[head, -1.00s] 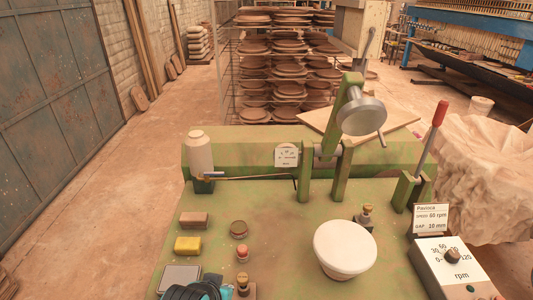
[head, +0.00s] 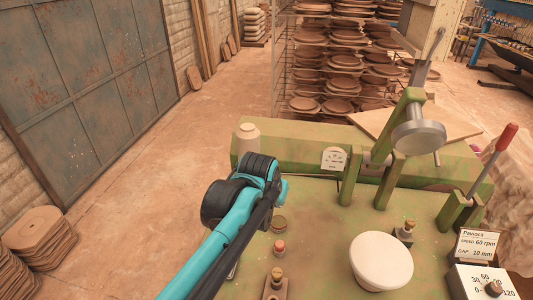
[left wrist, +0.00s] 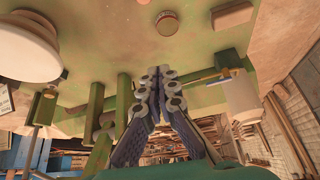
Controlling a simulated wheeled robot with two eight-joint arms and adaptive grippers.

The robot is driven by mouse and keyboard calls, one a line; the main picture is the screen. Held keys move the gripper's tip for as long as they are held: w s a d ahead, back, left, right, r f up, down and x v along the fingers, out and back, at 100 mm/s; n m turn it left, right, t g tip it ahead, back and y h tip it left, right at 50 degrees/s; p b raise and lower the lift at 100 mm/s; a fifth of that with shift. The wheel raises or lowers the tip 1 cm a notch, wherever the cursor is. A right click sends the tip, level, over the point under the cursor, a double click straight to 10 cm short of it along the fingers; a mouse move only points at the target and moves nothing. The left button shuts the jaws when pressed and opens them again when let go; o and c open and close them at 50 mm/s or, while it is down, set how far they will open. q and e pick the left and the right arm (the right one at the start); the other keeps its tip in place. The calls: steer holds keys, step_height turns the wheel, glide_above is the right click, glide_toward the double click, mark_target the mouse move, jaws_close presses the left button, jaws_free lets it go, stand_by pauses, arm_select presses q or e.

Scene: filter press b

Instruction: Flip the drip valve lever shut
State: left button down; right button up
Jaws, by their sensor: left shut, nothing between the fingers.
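My left gripper (head: 272,172) is shut and empty, reaching over the green bench towards the pale bottle (head: 248,140). In the left wrist view its fingertips (left wrist: 157,80) meet, and the bottle (left wrist: 242,97) stands to their right, apart from them. A dark holder (left wrist: 228,60) is at the bottle. A thin brass-coloured tube (left wrist: 200,78) runs from there towards the fingers; whether they touch it I cannot tell. The drip valve lever is not clearly made out; in the head view my gripper covers the area beside the bottle. My right gripper is not in view.
Green posts (head: 351,178), a round metal handwheel (head: 418,137) and a red-handled lever (head: 493,160) rise to the right.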

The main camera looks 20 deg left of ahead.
arm_select(q)
steer(key=w+a+r+n+g+p, duration=0.1)
steer(key=w+a+r+p, duration=0.2)
steer(key=w, duration=0.6)
steer(key=w+a+r+p, duration=0.25)
steer(key=w+a, duration=0.25)
steer(key=w, duration=0.3)
steer(key=w+a+f+g+p, duration=0.1)
steer(key=w+a+f+p, duration=0.4)
steer(key=w+a, duration=0.3)
steer(key=shift+w+f+n, duration=0.4)
steer(key=shift+w+f, duration=0.2)
steer(key=shift+w, duration=0.65)
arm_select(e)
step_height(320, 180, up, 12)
arm_select(q)
steer(key=shift+f, duration=0.1)
steer(key=d+b+x, duration=0.1)
steer(key=b+x, duration=0.1)
steer(key=x, duration=0.8)
steer(key=shift+s+a, duration=0.1)
steer(key=shift+s, duration=1.95)
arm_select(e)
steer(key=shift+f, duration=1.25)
